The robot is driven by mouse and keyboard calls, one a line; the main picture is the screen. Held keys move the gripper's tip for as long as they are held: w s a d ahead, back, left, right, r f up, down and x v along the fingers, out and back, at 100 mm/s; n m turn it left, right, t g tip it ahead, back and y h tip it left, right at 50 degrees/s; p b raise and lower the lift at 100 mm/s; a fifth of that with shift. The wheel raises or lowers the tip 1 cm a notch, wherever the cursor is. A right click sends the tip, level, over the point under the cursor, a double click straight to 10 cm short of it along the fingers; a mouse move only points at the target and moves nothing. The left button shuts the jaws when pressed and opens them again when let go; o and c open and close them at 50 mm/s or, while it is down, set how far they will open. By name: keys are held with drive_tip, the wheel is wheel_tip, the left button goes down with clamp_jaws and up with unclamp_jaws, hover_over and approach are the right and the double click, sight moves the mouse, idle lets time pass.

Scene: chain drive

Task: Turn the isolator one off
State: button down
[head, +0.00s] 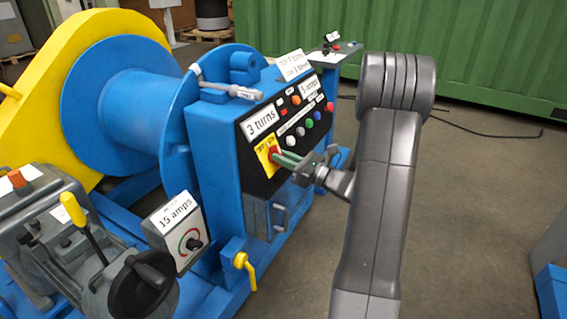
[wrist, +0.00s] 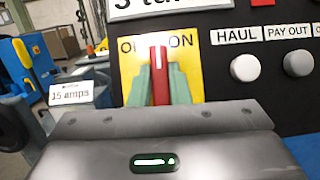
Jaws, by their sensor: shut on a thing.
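The isolator is a red handle (wrist: 158,72) on a yellow plate (wrist: 190,62) on the black panel. In the wrist view, the plate's right word reads ON and its left word is partly hidden. The handle looks about upright, between the two words, with a white mark on it. My gripper (wrist: 159,88) has its green fingers on both sides of the handle and is shut on it. In the head view, my gripper (head: 277,157) reaches the yellow plate (head: 264,158) from the right, and the fingers partly hide the red handle.
Several coloured buttons sit right of the plate; HAUL (wrist: 244,67) and PAY OUT (wrist: 298,63) are close by. A 15 amps box (head: 177,228), a yellow valve handle (head: 244,265) and a yellow lever (head: 74,209) stand lower left. Open floor (head: 470,210) lies to the right.

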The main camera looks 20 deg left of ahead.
drive_tip(key=n+g, duration=0.2)
drive_tip(key=n, duration=0.1)
drive_tip(key=n+g, duration=0.2)
drive_tip(key=n, duration=0.2)
drive_tip(key=shift+w+g, duration=0.15)
drive_tip(key=shift+g, duration=0.15)
drive_tip(key=n+g+h, duration=0.1)
drive_tip(key=n, duration=0.2)
drive_tip(key=n+g+h, duration=0.1)
drive_tip(key=n+g, duration=0.1)
drive_tip(key=n, duration=0.1)
drive_tip(key=shift+w+r+h, duration=0.1)
drive_tip(key=shift+w+h, duration=0.05)
drive_tip(key=shift+h, duration=0.15)
drive_tip(key=shift+n+g, duration=0.3)
drive_tip(key=c, duration=1.4)
unclamp_jaws()
drive_tip(key=shift+o, duration=0.2)
drive_tip(key=p+v, duration=0.3)
drive_tip(key=v, duration=1)
drive_tip(key=shift+d, duration=0.4)
drive_tip(key=shift+w, duration=0.1)
